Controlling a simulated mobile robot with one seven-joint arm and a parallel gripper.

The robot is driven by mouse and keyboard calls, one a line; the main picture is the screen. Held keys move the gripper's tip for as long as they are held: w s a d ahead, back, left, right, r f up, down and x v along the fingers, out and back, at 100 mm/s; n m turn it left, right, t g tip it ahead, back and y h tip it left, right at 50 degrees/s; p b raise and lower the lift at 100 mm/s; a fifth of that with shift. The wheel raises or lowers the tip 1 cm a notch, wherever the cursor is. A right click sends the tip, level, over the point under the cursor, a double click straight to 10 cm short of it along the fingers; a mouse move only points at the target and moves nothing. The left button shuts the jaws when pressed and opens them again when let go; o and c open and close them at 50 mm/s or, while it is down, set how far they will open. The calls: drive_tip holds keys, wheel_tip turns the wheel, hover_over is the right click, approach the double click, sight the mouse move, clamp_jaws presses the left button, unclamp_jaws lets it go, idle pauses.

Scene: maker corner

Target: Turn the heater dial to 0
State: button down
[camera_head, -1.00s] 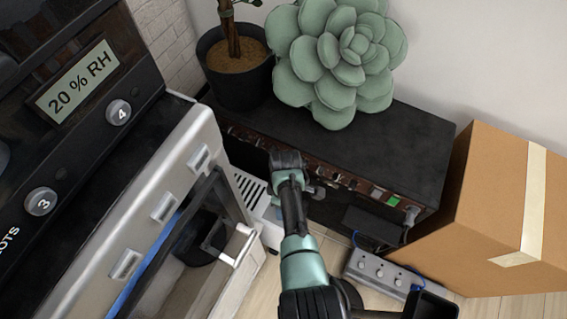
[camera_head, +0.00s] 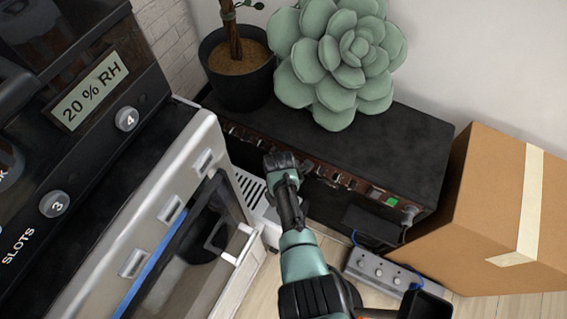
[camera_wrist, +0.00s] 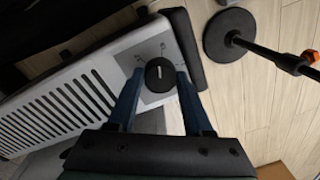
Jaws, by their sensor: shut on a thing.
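The heater (camera_wrist: 75,95) is a pale, slotted unit lying diagonally in the wrist view; a piece of its grille (camera_head: 250,188) shows in the head view beside the silver cabinet. Its dial (camera_wrist: 160,76) is a round black knob with a pale pointer line, on a grey panel with small marks too small to read. My gripper (camera_wrist: 160,80) has its two blue fingers on either side of the knob, shut on it. In the head view my wrist (camera_head: 284,172) hides the dial and the fingertips.
A silver cabinet (camera_head: 165,205) stands close on the left, and a black rack unit (camera_head: 400,140) with a succulent on top is behind. A power strip (camera_head: 380,270) and a cardboard box (camera_head: 500,215) are at right. A round black base (camera_wrist: 230,35) stands on the floor.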

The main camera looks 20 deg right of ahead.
drive_tip(key=n, duration=0.4)
drive_tip(key=shift+n+p, duration=0.35)
drive_tip(key=shift+n, duration=0.05)
drive_tip(key=n, duration=0.4)
drive_tip(key=shift+p, duration=0.4)
drive_tip(key=shift+s+n+h, duration=0.1)
drive_tip(key=shift+n+h, duration=0.3)
drive_tip(key=shift+n, duration=2.1)
drive_tip(key=shift+n+t, duration=0.3)
drive_tip(key=shift+n, duration=0.6)
drive_tip(key=shift+a+n+b, duration=0.1)
drive_tip(key=shift+n+b, duration=0.55)
drive_tip(key=shift+n, duration=0.05)
drive_tip(key=shift+c, duration=1.5)
unclamp_jaws()
wheel_tip(320, 180, up, 13)
drive_tip(key=p, duration=0.6)
drive_tip(key=shift+a+p, duration=0.35)
drive_tip(key=shift+p, duration=0.05)
